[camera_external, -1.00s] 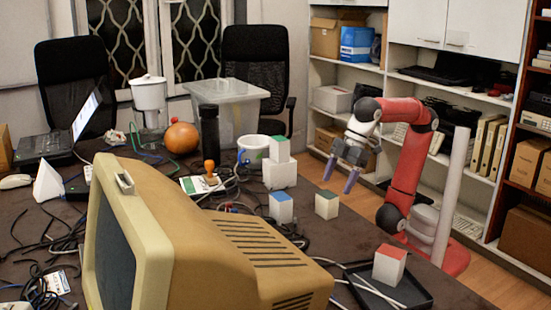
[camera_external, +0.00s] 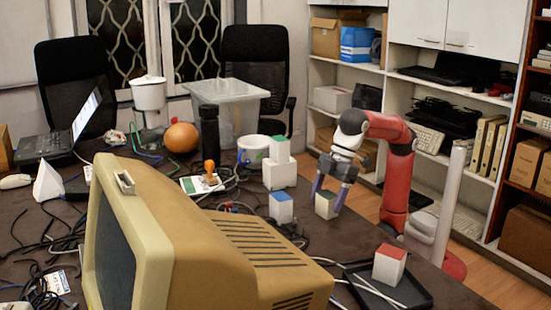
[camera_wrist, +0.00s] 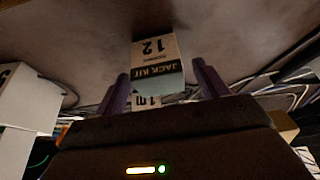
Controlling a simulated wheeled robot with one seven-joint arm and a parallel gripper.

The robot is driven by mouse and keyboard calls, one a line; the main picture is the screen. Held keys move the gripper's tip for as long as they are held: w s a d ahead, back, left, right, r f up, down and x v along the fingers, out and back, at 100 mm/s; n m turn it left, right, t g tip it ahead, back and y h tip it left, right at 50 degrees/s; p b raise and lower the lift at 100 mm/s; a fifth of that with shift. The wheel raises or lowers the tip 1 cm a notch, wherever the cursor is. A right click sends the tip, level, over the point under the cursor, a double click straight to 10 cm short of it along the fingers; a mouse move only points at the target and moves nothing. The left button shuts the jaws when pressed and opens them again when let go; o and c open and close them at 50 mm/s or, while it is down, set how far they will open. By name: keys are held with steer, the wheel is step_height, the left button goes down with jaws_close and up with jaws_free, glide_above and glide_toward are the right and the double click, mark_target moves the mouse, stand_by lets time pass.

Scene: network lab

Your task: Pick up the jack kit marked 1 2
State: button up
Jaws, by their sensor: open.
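The jack kit (camera_external: 325,207) is a small box with a greyish-green top, standing on the dark table at its right part. In the wrist view the jack kit (camera_wrist: 157,48) shows a pale label reading "12" and a dark band reading "JACK KIT", upside down. My gripper (camera_external: 329,193) is open and low at the box, one finger on each side in the picture. In the wrist view the purple fingers of my gripper (camera_wrist: 161,68) stand left and right of the box with gaps. I cannot tell whether either finger touches it.
A blue-topped box (camera_external: 281,207) stands just left of the jack kit. A green-topped box (camera_external: 280,149) sits on a white box (camera_external: 280,174) behind. A red-topped box (camera_external: 389,264) stands in a black tray (camera_external: 419,301) nearer the camera. Cables lie around; an old monitor (camera_external: 200,230) fills the front.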

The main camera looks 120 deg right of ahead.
steer(key=shift+x, duration=0.95)
steer(key=c, duration=1.1)
steer(key=shift+r, duration=0.15)
